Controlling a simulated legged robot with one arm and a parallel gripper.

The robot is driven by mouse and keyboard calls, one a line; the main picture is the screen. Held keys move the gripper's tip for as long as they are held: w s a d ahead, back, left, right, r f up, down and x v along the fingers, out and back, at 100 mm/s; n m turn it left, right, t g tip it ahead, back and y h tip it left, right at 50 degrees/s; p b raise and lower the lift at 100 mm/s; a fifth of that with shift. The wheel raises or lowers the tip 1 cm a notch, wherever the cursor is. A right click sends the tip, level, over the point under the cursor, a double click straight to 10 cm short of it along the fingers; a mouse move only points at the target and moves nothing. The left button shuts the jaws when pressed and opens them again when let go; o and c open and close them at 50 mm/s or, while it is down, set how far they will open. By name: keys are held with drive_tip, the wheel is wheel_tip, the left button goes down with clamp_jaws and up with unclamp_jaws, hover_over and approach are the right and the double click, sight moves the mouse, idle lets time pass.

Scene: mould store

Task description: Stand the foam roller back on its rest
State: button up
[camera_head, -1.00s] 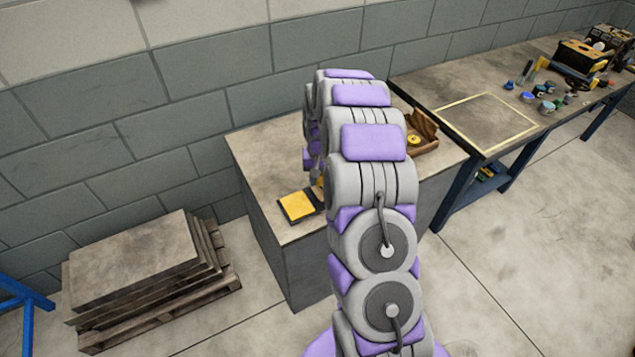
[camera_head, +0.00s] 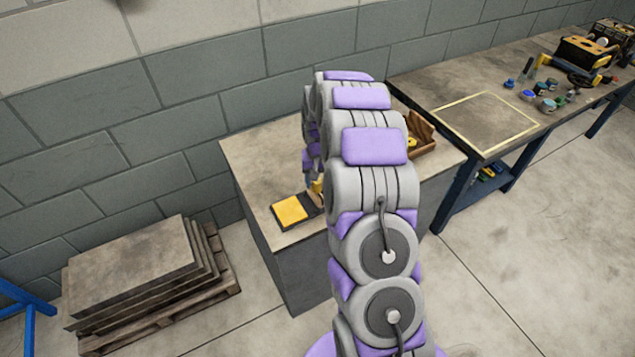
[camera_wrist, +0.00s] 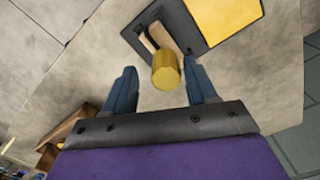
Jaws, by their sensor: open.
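In the wrist view a yellow cylinder (camera_wrist: 167,72), which looks like the foam roller, shows between and just ahead of the fingers. It lies at the edge of a dark tray-like base (camera_wrist: 190,36) with a slot; whether it rests on that base I cannot tell. A flat yellow square (camera_wrist: 228,16) sits beside it on the same dark piece. My gripper (camera_wrist: 161,87) is open, with one blue finger on each side of the cylinder and no visible grip.
These stand on a grey cabinet top (camera_head: 255,165). A brown wooden box (camera_head: 423,133) is at its right end, partly behind my arm. A long workbench (camera_head: 450,75) adjoins on the right. A pallet of slabs (camera_head: 140,265) is on the floor at left.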

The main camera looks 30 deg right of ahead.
wheel_tip(320, 180, up, 11)
drive_tip(key=a+p, duration=0.1)
drive_tip(key=p, duration=0.1)
drive_tip(key=s+a+r+n, duration=0.1)
drive_tip(key=s+a+r, duration=0.45)
drive_tip(key=s, duration=0.25)
drive_tip(key=s+a+r+n, duration=0.2)
drive_tip(key=s+a+r, duration=0.3)
drive_tip(key=s+a, duration=0.15)
drive_tip(key=s+a+n+g, duration=0.1)
drive_tip(key=s+a, duration=0.1)
drive_tip(key=s, duration=1)
drive_tip(key=s+a+r+n, duration=0.1)
drive_tip(key=s+a, duration=0.1)
drive_tip(key=s, duration=1.1)
drive_tip(key=shift+s+r+g, duration=0.15)
drive_tip(key=shift+s+g, duration=0.05)
drive_tip(key=shift+g, duration=0.2)
drive_tip(key=shift+a, duration=0.35)
drive_tip(key=shift+d, duration=0.15)
drive_tip(key=shift+c, duration=0.3)
